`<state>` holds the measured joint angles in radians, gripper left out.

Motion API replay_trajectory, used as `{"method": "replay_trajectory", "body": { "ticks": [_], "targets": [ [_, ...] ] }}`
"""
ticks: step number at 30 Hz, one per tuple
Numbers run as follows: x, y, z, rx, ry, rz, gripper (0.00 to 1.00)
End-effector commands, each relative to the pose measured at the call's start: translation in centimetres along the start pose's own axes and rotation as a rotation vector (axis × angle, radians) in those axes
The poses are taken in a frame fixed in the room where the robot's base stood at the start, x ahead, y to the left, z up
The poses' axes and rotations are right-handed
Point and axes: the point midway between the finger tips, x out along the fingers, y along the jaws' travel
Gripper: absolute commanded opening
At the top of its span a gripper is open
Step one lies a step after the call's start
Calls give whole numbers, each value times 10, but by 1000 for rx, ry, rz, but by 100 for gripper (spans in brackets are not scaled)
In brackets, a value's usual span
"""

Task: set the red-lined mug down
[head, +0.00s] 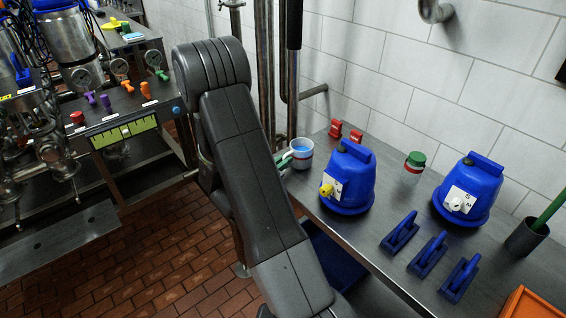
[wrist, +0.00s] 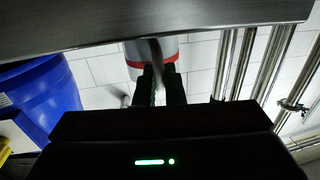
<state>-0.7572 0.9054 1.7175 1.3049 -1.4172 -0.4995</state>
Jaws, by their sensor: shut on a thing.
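The red-lined mug (head: 299,153) is white with a red band and a blue inside. In the head view it is at the left end of the steel bench, left of a blue container, and looks upright. In the wrist view the mug (wrist: 140,56) shows just beyond my fingers, against the bench edge. My gripper (wrist: 160,80) is shut on the mug, with its handle between the fingers. My arm hides most of the gripper in the head view. I cannot tell whether the mug's base touches the bench.
The steel bench (head: 372,258) bears two blue containers (head: 349,180) (head: 468,190), red blocks (head: 335,128), a green-lidded jar (head: 414,165) and three blue handles (head: 400,232). Vertical pipes (head: 290,60) stand behind the mug. A valve panel (head: 125,120) is at left.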

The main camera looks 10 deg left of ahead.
Motion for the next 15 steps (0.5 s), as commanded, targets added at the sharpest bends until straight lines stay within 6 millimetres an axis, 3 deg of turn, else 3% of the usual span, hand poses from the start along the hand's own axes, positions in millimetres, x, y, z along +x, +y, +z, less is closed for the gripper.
{"method": "replay_trajectory", "body": {
  "ticks": [14,15],
  "targets": [
    [0,0,10,1,1,-1,0],
    [0,0,9,1,0,-1,13]
  ]
}}
